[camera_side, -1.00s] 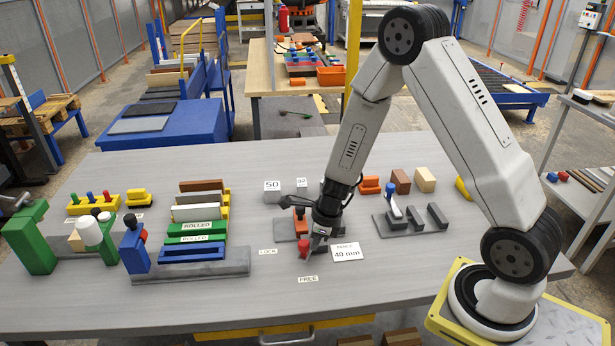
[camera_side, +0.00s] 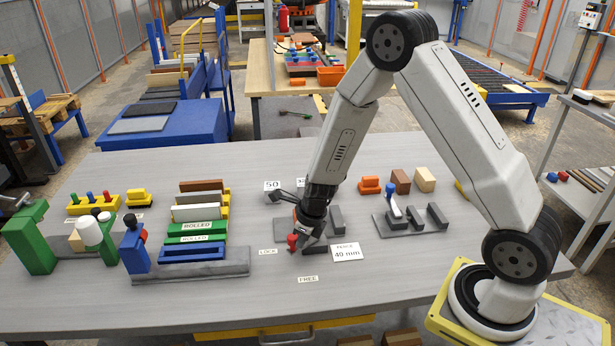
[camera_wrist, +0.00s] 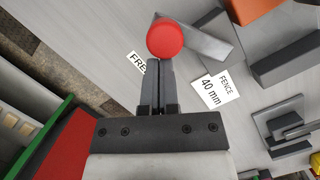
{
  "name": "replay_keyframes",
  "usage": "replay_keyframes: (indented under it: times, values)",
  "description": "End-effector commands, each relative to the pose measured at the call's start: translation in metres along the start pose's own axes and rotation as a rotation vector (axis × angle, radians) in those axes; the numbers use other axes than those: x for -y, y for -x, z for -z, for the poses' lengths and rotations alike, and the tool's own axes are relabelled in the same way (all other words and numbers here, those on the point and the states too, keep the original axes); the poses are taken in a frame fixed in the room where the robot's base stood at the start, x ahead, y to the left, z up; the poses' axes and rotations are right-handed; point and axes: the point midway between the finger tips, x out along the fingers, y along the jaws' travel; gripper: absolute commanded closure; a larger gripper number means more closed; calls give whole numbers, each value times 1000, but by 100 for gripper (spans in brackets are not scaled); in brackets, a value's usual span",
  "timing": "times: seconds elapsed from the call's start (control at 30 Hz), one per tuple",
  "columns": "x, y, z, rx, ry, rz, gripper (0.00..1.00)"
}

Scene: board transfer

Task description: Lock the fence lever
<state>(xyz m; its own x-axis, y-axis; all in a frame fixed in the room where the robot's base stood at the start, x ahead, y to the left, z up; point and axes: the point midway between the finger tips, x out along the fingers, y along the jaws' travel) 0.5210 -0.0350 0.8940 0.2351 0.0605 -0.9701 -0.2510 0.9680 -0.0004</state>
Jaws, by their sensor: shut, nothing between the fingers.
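The fence lever's red knob (camera_side: 292,241) stands just left of my gripper (camera_side: 303,249) in the side view, behind the gap between the LOCK label (camera_side: 267,252) and the FREE label (camera_side: 308,279). In the wrist view the round red knob (camera_wrist: 165,40) is just beyond the tips of my gripper (camera_wrist: 157,64), and a grey bar (camera_wrist: 205,43) lies beside it. My fingers are shut and empty, beside the knob; I cannot tell whether they touch it. My wrist hides much of the lever and the grey fence fixture (camera_side: 337,219) in the side view.
A "FENCE 40 mm" card (camera_side: 347,251) lies right of my gripper. Blocks marked 50 (camera_side: 272,190) and another number stand behind. A blue clamp (camera_side: 134,245) and rack of bars are left; a grey fixture (camera_side: 385,228) is right. The front of the table is clear.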

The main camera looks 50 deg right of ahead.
Motion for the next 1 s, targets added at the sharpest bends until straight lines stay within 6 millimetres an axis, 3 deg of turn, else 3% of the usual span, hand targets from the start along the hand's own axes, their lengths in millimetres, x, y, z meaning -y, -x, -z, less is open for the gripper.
replay_keyframes:
  times: [0.6, 1.0]
  values:
    - [7, -7, -26, 0, 4, -1, 100]
    - [12, -8, -34, 1, 3, -1, 100]
